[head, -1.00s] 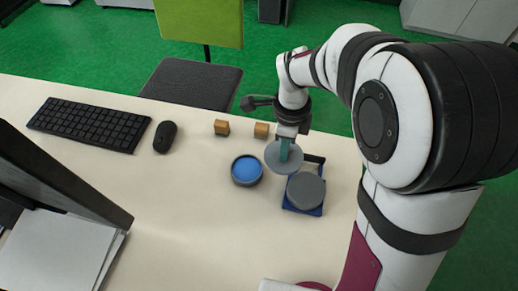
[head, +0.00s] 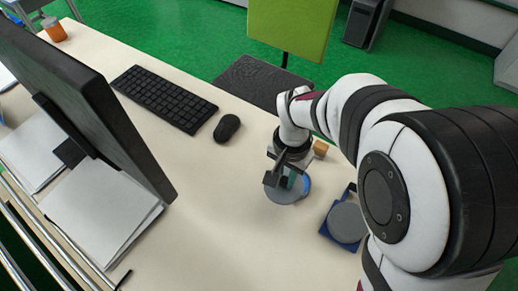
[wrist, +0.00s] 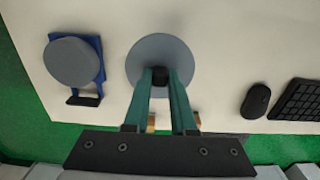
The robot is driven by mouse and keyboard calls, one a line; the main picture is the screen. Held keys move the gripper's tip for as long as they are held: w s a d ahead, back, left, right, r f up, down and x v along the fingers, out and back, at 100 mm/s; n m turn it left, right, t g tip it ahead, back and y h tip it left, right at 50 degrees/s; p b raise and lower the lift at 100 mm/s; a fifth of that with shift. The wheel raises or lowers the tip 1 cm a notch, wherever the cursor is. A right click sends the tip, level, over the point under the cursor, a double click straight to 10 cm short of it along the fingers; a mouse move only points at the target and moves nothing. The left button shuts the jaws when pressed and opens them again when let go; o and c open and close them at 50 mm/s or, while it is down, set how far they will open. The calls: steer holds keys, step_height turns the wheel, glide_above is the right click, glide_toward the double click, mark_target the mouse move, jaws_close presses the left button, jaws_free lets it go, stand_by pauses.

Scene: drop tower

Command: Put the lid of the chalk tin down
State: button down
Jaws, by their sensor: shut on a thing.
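The lid is a flat grey disc (wrist: 160,45) with a small black knob (wrist: 160,76). My gripper (wrist: 160,78) is shut on that knob, its two teal fingers on either side. In the head view the lid (head: 283,192) is over the tin, of which only a blue sliver (head: 307,184) shows at the right; my gripper (head: 290,182) is above it. The lid hides the rest of the tin. I cannot tell whether the lid touches the rim. In the wrist view the lid hides the tin entirely.
A blue holder (head: 325,228) with a round grey piece (head: 347,222) on it stands to the right. A wooden block (head: 320,148) is close behind the tin. The mouse (head: 227,128) and keyboard (head: 166,98) lie to the left. The table in front is clear.

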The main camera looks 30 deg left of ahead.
steer(key=s+a+f, duration=0.1)
steer(key=a+f, duration=0.1)
steer(key=a, duration=0.1)
steer(key=s+a+f, duration=0.2)
steer(key=a, duration=0.1)
steer(key=s+a+f, duration=0.1)
steer(key=a+f, duration=0.1)
steer(key=a, duration=0.1)
steer(key=shift+s+a+f, duration=0.2)
steer(key=shift+s+a, duration=0.05)
steer(key=shift+s, duration=0.05)
step_height(320, 180, down, 4)
steer(key=shift+a+f, duration=0.1)
steer(key=shift+a, duration=0.05)
steer(key=shift+f, duration=0.1)
steer(key=c, duration=0.7)
jaws_free()
steer(key=shift+c, duration=0.2)
